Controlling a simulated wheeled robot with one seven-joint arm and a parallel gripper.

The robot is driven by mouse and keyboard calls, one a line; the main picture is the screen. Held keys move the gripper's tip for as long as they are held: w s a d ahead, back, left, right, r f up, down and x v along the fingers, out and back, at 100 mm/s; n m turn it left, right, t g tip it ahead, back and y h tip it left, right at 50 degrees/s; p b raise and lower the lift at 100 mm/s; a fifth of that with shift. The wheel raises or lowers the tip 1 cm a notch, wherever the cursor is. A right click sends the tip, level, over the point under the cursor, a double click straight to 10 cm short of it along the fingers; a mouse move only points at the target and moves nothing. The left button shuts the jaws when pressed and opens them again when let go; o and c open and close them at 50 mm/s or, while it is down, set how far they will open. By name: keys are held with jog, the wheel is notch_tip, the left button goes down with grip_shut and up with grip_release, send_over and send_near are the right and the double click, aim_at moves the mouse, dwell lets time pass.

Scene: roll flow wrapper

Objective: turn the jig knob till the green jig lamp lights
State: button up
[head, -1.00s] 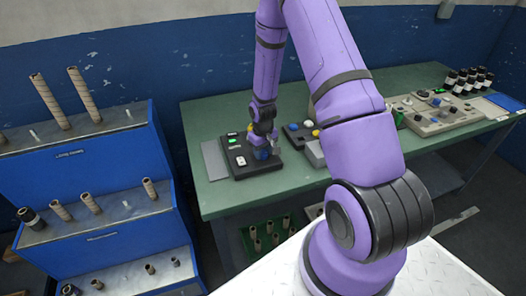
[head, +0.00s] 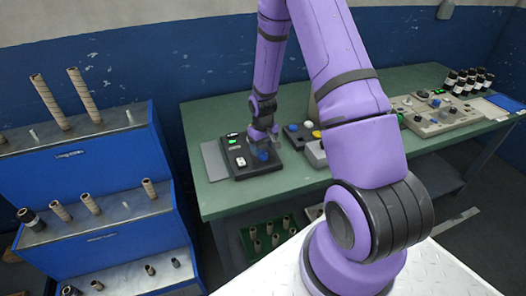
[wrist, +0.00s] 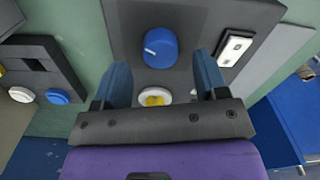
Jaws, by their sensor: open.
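The black control box (head: 240,165) sits at the left end of the green bench, with a blue knob (head: 263,155) near its right edge. In the wrist view the blue knob (wrist: 160,47) shows a white pointer line on its left side. My gripper (wrist: 162,68) is open, its two blue-grey fingers apart on either side of the knob's near side, not touching it. A white-rimmed yellow button or lamp (wrist: 154,97) lies between the fingers.
A second box with a blue and a white button (wrist: 58,97) stands left of the fingers in the wrist view. A white rocker switch (wrist: 235,48) is right of the knob. A larger control panel (head: 438,115) and dark bottles stand farther right on the bench.

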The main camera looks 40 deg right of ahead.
notch_tip(320, 180, up, 8)
jog(key=shift+r, duration=0.15)
dwell(0.6)
notch_tip(320, 180, up, 12)
jog(key=t, duration=0.1)
send_over(263, 153)
jog(key=s+a, duration=0.2)
jog(key=a, duration=0.1)
jog(key=s+a+r+t, duration=0.1)
jog(key=s+a+r, duration=0.15)
jog(key=r, duration=0.35)
jog(key=s+a+r, duration=0.2)
jog(key=s+r, duration=0.1)
jog(key=r, duration=0.2)
jog(key=s+a+r+t, duration=0.1)
jog(key=s+a+r, duration=0.1)
jog(key=s+r, duration=0.3)
jog(key=s+a+r+t, duration=0.2)
jog(key=s+r, duration=0.4)
jog(key=s, duration=0.8)
jog(key=shift+a+r, duration=0.3)
jog(key=shift+a, duration=0.45)
